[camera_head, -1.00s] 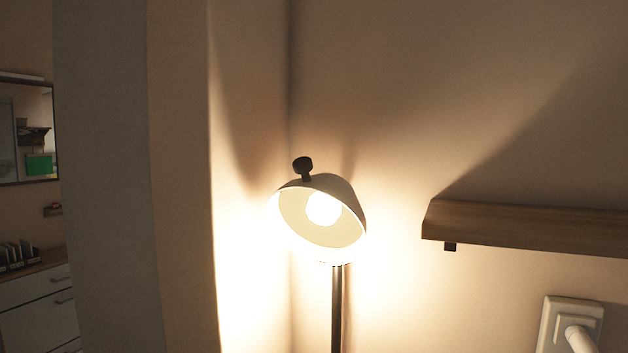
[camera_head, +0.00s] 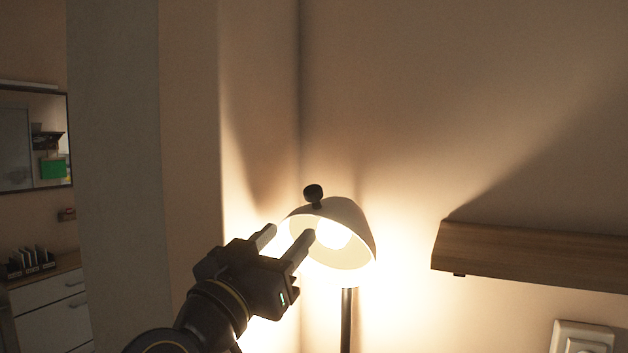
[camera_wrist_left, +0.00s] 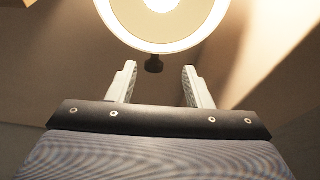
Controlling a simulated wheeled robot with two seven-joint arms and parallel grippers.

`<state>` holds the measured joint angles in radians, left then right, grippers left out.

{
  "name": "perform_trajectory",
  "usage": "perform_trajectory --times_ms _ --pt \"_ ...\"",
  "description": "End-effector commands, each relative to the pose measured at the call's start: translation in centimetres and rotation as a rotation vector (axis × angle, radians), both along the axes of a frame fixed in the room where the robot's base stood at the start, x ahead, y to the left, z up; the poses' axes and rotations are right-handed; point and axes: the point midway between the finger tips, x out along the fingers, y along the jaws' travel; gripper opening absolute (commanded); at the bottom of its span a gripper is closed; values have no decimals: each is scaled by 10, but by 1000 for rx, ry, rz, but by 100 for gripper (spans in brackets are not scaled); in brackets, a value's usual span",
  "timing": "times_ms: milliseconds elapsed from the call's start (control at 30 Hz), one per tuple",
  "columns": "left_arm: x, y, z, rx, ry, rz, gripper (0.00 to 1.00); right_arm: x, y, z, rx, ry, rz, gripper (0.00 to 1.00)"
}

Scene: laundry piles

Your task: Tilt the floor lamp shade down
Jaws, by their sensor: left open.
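The floor lamp has a pale dome shade (camera_head: 350,222) with a lit bulb (camera_head: 333,236) inside. The shade's opening faces down and toward the left front. A black knob (camera_head: 313,194) stands at the shade's upper left rim, and a dark pole (camera_head: 347,318) runs down below. My left gripper (camera_head: 288,238) is open and empty at the lower left of the shade, one finger overlapping the rim in the picture; I cannot tell whether it touches. In the left wrist view the glowing shade (camera_wrist_left: 200,40) and the knob (camera_wrist_left: 154,64) lie beyond the open fingers. My right gripper is not in view.
A pale wall column (camera_head: 115,180) stands at the left. Farther left is a white drawer unit (camera_head: 50,318). The wall above the lamp is clear.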

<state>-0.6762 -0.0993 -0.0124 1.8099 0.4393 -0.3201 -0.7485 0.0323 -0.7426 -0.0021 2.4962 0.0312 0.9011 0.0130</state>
Motion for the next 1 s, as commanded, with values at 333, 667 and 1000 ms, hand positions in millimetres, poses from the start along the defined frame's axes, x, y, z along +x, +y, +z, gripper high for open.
perform_trajectory --times_ms 333,667,1000 --pt "25 -23 38 -22 -73 33 46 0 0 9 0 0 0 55" --pt "62 -39 55 -24 -73 33 46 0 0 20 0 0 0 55" --pt "66 -41 56 -24 -73 33 46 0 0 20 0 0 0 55"
